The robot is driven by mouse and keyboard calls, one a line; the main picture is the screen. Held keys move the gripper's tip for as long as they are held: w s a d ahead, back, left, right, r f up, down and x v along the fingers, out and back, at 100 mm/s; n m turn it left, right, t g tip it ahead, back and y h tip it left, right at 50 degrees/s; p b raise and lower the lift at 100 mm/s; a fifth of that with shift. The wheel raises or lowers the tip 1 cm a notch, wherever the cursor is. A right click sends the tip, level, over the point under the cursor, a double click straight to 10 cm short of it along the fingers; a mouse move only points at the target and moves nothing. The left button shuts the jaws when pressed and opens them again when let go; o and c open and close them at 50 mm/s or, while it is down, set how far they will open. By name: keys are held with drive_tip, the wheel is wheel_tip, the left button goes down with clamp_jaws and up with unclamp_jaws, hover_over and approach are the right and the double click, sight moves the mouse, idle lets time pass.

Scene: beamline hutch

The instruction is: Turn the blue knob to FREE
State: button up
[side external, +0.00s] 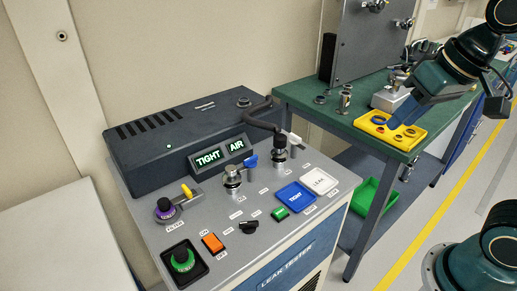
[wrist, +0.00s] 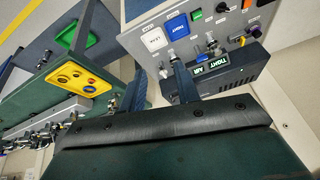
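The leak tester panel (side external: 225,235) carries several controls. The clearest blue control is a blue handle (side external: 250,161) on a silver valve (side external: 232,180); I cannot see a plain round blue knob. A purple-topped knob (side external: 165,209) with a yellow lever stands at the left, by the FILTER label. A green knob (side external: 183,260) sits in a black square at the front. No FREE mark is readable. My gripper (side external: 405,117) is above the green bench, by the yellow tray, well right of the panel. In the wrist view my gripper (wrist: 160,68) has its fingers apart with nothing between.
A black hose arches to a valve (side external: 279,148) at the panel's back. A blue TIGHT pad (side external: 295,196), white LEAK pad (side external: 319,181), black rotary switch (side external: 249,227) and orange rocker (side external: 212,243) are on the panel. The bench holds a yellow tray (side external: 415,139) and fittings.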

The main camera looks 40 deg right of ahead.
drive_tip(key=w+a+r+m+g, duration=0.15)
drive_tip(key=w+m, duration=0.25)
drive_tip(key=w, duration=0.5)
drive_tip(key=m+g, duration=0.3)
drive_tip(key=m, duration=0.9)
hover_over(251, 157)
wheel_tip(251, 157, down, 9)
drive_tip(key=shift+a+f, duration=0.1)
drive_tip(key=shift+a, duration=0.05)
drive_tip(key=shift+f, duration=0.2)
wheel_tip(251, 157, down, 13)
drive_tip(key=shift+f, duration=0.2)
clamp_jaws()
